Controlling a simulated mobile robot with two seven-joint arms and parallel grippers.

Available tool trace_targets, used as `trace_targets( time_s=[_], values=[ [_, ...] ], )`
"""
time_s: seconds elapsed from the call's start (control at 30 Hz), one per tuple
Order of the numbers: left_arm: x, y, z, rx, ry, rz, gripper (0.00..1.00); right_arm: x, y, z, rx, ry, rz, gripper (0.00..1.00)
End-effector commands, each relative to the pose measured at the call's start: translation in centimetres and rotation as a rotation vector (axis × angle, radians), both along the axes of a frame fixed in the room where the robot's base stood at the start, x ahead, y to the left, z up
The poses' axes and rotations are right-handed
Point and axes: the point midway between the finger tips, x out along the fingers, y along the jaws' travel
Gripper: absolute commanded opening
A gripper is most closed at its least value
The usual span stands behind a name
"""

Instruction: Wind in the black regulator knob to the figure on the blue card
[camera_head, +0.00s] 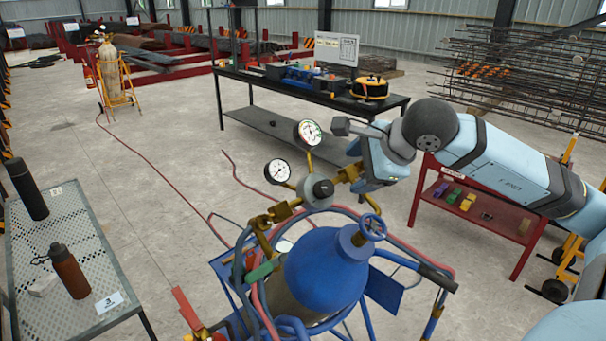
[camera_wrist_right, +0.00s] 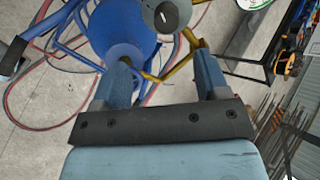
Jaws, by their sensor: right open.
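The black regulator knob (camera_head: 322,188) faces me on the front of the round grey regulator body, above the blue gas cylinder (camera_head: 325,270). In the right wrist view the knob (camera_wrist_right: 166,14) is at the top edge, partly cut off, with a pale mark on its face. Two white dial gauges (camera_head: 278,171) (camera_head: 308,132) stand on the regulator; their figures are too small to read. My right gripper (camera_head: 357,174) is just right of the regulator. Its fingers (camera_wrist_right: 163,64) are apart, with nothing held between them. I cannot make out a blue card with a figure. My left gripper is out of view.
A blue handwheel (camera_head: 373,227) tops the cylinder, with hoses and trolley bars around it. A perforated table (camera_head: 85,235) with two bottles stands at left. A black workbench (camera_head: 275,83) is behind, and a red side table (camera_head: 470,212) is at right.

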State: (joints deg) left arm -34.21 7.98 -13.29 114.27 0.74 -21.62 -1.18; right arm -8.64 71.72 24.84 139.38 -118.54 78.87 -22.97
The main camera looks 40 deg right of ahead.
Motion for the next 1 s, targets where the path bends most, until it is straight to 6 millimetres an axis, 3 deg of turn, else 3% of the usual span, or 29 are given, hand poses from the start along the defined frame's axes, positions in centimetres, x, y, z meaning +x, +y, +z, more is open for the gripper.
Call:
trace_targets(
  time_s=[0.13, 0.27, 0.37, 1.0],
  values=[
    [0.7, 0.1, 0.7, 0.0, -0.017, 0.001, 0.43, 0.1, -0.8, 0.4, -0.051, 0.0, -0.022, 0.68],
    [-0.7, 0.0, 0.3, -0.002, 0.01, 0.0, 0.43, 1.0, -0.8, -0.4, -0.051, 0.004, -0.022, 0.68],
    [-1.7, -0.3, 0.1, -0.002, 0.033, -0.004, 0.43, 2.0, -0.9, -1.6, -0.053, 0.006, -0.023, 0.68],
    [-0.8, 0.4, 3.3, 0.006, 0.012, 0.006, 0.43, 8.7, -1.0, -8.6, -0.043, 0.002, -0.023, 0.68]
  ],
)
